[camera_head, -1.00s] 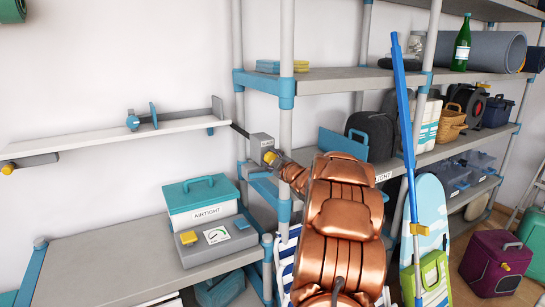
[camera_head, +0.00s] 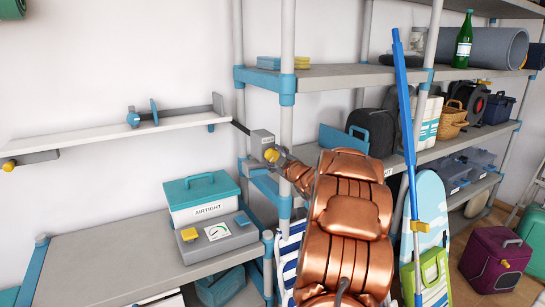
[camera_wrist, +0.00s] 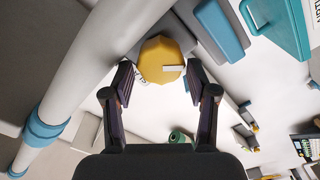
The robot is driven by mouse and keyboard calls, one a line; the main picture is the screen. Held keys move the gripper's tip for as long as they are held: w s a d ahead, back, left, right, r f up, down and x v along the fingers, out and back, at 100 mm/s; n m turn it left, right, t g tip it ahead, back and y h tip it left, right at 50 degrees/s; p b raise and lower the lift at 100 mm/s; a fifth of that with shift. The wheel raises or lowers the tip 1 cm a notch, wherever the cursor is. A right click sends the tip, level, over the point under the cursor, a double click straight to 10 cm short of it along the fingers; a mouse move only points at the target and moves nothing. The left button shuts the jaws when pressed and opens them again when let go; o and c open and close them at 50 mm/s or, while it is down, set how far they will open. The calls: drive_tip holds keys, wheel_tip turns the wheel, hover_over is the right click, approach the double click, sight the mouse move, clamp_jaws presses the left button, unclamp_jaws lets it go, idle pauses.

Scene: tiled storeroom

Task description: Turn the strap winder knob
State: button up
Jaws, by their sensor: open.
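The yellow knob (camera_head: 271,155) sits on the front of a small grey box (camera_head: 262,139) by the shelf post. In the wrist view the faceted yellow knob (camera_wrist: 160,62) carries a white pointer mark toward its right side. My gripper (camera_wrist: 160,80) is open, with one dark fingertip on each side of the knob's lower edge. Gaps show between the fingers and the knob, and I see no clear contact. In the head view my gripper (camera_head: 280,160) is small and partly hidden by my copper-coloured arm.
A grey-white shelf post (camera_wrist: 75,80) runs close on the left in the wrist view. A teal-lidded box (camera_head: 203,199) and a grey case (camera_head: 217,238) stand on the lower bench. A blue pole (camera_head: 405,120) leans right of my arm. Open space lies above the bench.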

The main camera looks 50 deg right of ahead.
drive_tip(key=v, duration=1)
drive_tip(key=shift+d, duration=0.1)
